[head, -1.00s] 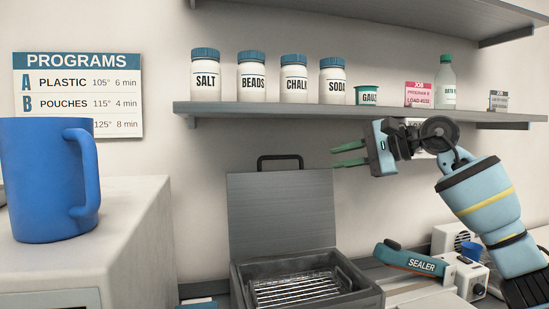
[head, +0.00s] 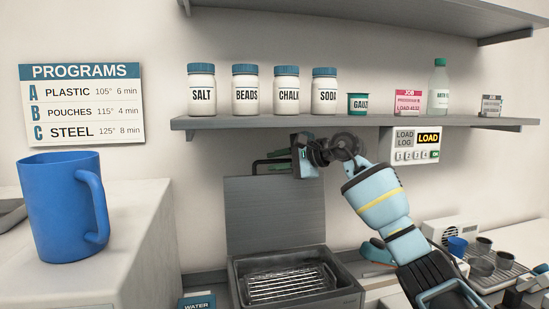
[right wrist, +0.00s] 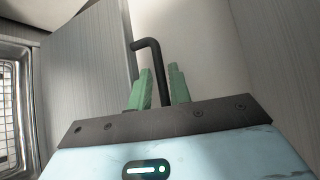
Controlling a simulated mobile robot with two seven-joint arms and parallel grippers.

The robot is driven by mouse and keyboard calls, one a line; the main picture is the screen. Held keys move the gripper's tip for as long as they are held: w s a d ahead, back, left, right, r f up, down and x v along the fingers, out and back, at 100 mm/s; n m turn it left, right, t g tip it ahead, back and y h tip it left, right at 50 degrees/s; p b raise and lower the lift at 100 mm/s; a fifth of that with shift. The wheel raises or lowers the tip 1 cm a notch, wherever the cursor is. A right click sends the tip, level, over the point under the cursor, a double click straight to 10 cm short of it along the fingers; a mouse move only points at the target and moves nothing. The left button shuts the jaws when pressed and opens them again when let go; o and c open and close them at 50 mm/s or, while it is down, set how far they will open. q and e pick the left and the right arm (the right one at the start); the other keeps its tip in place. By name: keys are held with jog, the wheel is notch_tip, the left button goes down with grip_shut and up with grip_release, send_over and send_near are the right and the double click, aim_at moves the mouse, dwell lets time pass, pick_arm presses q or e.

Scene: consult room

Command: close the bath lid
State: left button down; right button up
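The bath (head: 350,297) is a grey box with a metal wire basket (head: 285,283) inside. Its grey lid (head: 275,215) stands upright at the back, open, with a dark bar handle (head: 258,163) on its top edge. My right gripper (head: 272,164) is at the top of the lid, by the handle, and hides part of it. In the right wrist view its green fingers (right wrist: 160,88) are apart, and the dark handle (right wrist: 157,65) runs down between them in the picture; I cannot tell whether they touch it. My left gripper is not in view.
A shelf (head: 360,124) with labelled jars is just above my right gripper. A blue mug (head: 62,210) stands on a cabinet at the left. Right of the bath, partly behind my arm, are a tray (head: 490,262) with cups and a white device (head: 447,232).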

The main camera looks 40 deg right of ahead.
jog(key=shift+x, duration=0.95)
grip_shut()
